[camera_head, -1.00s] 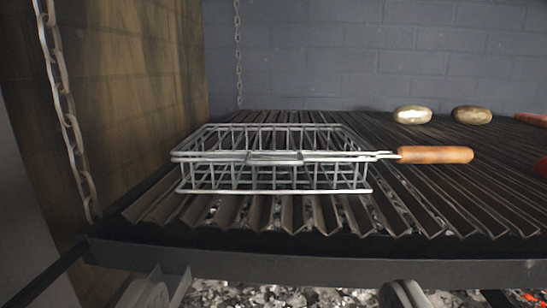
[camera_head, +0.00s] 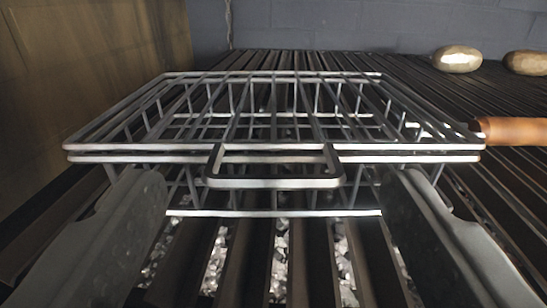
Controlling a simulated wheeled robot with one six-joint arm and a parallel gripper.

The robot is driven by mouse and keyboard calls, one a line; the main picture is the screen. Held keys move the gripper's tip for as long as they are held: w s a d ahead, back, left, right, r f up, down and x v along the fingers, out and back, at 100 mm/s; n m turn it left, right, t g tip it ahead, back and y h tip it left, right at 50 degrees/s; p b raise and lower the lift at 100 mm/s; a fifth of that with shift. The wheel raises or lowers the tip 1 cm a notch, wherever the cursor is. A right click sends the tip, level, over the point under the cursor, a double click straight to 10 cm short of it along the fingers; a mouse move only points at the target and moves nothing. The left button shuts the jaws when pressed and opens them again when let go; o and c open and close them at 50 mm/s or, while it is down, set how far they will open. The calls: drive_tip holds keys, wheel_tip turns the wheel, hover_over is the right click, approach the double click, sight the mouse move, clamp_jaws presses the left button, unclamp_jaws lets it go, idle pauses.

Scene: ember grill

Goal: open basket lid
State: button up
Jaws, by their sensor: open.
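The wire basket (camera_head: 272,214) sits on the grill grate with its wire lid (camera_head: 120,112) lying flat and closed on top. A wire loop handle (camera_head: 275,183) sticks out from the middle of the lid's front edge toward me. The wooden handle (camera_head: 512,131) shows at the right, cut off by the picture edge. My gripper (camera_head: 273,190) is open, with one dark finger at the lower left and one at the lower right. The loop lies between the fingers with wide gaps on both sides, and nothing is gripped. The fingers hide parts of the basket's front corners.
The grate (camera_head: 315,255) has dark ridged bars running away from me, with pale coals (camera_head: 280,265) below. Two potatoes (camera_head: 458,59) (camera_head: 527,62) lie at the back right. A wooden wall (camera_head: 90,70) stands at left and a grey brick wall behind.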

drive_tip(key=shift+w, duration=0.3)
drive_tip(key=shift+c, duration=0.2)
